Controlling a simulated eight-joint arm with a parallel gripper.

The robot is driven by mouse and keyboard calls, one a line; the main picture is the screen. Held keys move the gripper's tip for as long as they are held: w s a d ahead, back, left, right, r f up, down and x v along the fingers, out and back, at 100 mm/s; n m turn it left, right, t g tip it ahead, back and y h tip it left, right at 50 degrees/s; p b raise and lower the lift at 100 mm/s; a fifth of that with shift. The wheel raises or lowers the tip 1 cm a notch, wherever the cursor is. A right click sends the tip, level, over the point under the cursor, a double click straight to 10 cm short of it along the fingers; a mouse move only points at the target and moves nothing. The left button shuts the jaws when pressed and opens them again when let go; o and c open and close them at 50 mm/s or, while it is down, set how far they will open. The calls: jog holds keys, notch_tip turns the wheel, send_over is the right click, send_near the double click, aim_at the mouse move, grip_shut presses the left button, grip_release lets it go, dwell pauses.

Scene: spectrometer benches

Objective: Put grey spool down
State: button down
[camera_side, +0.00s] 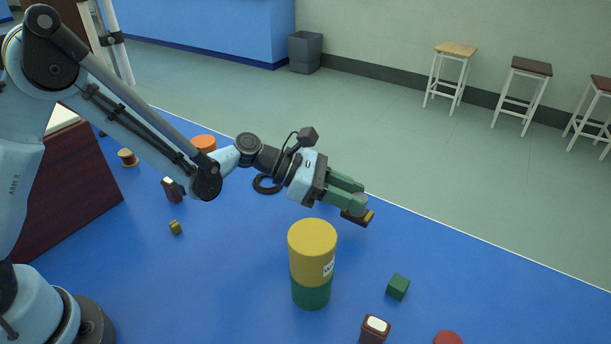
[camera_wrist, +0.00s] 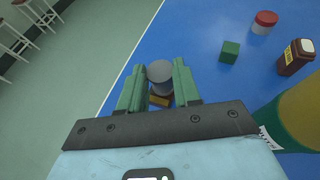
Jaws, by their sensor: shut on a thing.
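The grey spool (camera_wrist: 160,72) is between the two green fingers of my gripper (camera_wrist: 157,85) in the wrist view. In the side view, a small grey part of the spool (camera_side: 360,203) shows at the fingertips of my gripper (camera_side: 354,194), mostly hidden by the fingers. My gripper is shut on it near the far edge of the blue surface. A small dark and yellow block (camera_side: 358,217) shows directly below the spool; its yellow part (camera_wrist: 160,101) also shows in the wrist view. I cannot tell whether the spool touches the block.
A tall yellow and green canister (camera_side: 312,262) stands close in front of my gripper. A green cube (camera_side: 398,287), a brown container with a white top (camera_side: 375,328) and a red-topped cylinder (camera_side: 448,338) are to its right. The blue mat (camera_side: 430,255) has bare room behind the cube.

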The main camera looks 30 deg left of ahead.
notch_tip(320, 180, up, 6)
jog(key=shift+a+f, duration=0.1)
jog(key=shift+f, duration=0.15)
jog(key=s+a+r+n+t+y, duration=0.3)
jog(key=a+r, duration=0.5)
jog(key=a, duration=0.3)
jog(key=s+a+r+n+t+y, duration=0.4)
jog(key=a+r+n+y, duration=0.1)
jog(key=a+r, duration=0.4)
jog(key=shift+s+a+n, duration=0.3)
jog(key=shift+a+n, duration=0.5)
jog(key=shift+a, duration=0.35)
